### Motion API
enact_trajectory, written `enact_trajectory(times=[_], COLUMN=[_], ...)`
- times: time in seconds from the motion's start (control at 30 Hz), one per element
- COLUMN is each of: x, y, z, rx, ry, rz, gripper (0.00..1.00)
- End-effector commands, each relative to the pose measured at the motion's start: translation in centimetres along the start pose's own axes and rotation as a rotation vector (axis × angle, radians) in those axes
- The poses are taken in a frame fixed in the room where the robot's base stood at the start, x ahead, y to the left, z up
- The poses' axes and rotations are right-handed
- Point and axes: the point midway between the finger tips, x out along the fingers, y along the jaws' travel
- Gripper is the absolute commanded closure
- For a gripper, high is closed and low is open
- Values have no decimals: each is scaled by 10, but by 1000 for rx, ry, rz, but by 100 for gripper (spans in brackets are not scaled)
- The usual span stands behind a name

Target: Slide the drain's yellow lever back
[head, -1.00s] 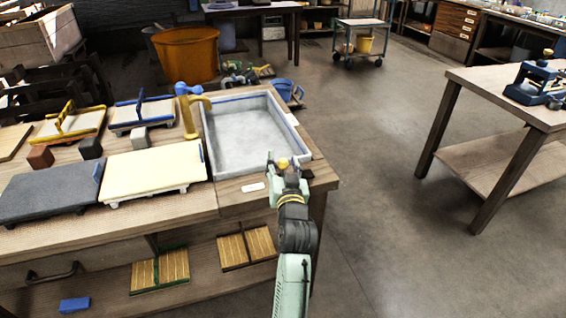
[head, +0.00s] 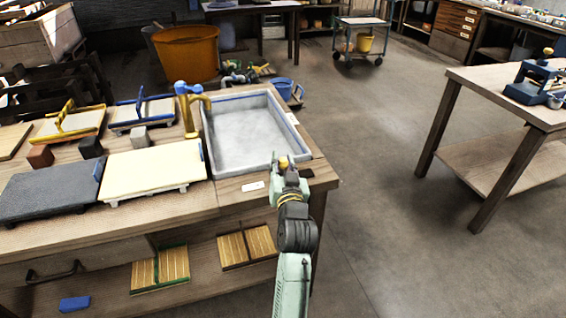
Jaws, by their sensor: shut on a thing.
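The yellow lever (head: 283,161) of the drain shows as a small yellow knob at the near right corner of the grey basin (head: 206,150). My gripper (head: 284,165) is at this corner, with its fingers shut on the yellow lever. The fingers and wrist hide the lever's lower part and any slot or drain fitting under it. The basin is set into the wooden bench top, and its grey floor is in clear view.
A yellow tap (head: 190,115) with a blue handle stands at the basin's left edge. A cream board (head: 152,170) and a dark board (head: 48,190) lie on the bench to the left. A small white label (head: 252,186) lies left of my gripper.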

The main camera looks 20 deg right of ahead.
Motion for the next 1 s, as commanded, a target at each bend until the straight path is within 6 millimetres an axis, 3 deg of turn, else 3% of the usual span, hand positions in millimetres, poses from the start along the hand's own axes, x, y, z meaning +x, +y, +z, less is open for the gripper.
enact_trajectory(times=[0.23, 0.5, 0.6, 0.9, 0.93, 1.0], x=[1, 10, 13, 13, 13, 13], y=[3, 51, 60, 64, 64, 64], z=[0, -7, -11, -13, -13, -14], rx=[-1, 0, 0, -1, -1, -1], ry=[0, 3, 2, 2, 2, 3], rz=[1, 3, 0, 3, 4, 4], gripper=[100, 100, 100, 100, 74, 70])
